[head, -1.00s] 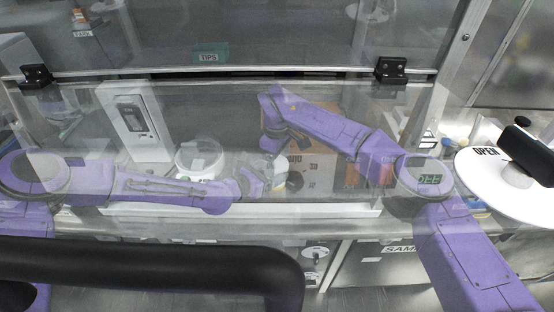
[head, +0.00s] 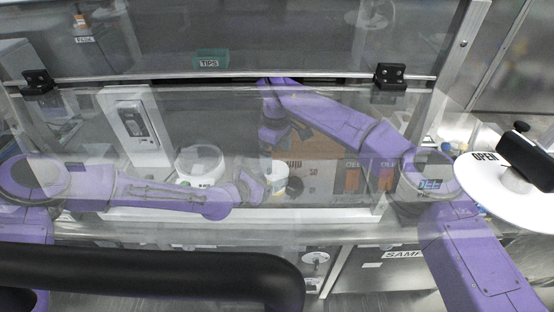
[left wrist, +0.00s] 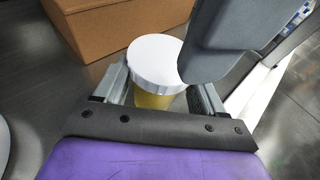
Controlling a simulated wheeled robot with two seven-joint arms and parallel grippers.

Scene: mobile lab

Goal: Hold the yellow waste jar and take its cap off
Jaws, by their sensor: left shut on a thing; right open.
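The yellow waste jar (left wrist: 155,98) stands between the fingers of my left gripper (left wrist: 155,92) in the left wrist view, and the gripper is shut on it. Its white ribbed cap (left wrist: 157,60) sits on top. In the head view the jar (head: 279,184) is small and pale, at the tip of my left gripper (head: 258,186), behind clear glass. My right gripper (head: 274,138) is open and empty, just above the jar. A grey part of it (left wrist: 222,42) shows close beside the cap in the left wrist view; whether they touch is unclear.
A brown box (left wrist: 120,25) stands behind the jar. A white round container (head: 201,165) and a white instrument (head: 137,127) stand to the left. The glass sash (head: 225,78) with black clamps crosses above my arms. A white disc marked OPEN (head: 480,180) is at right.

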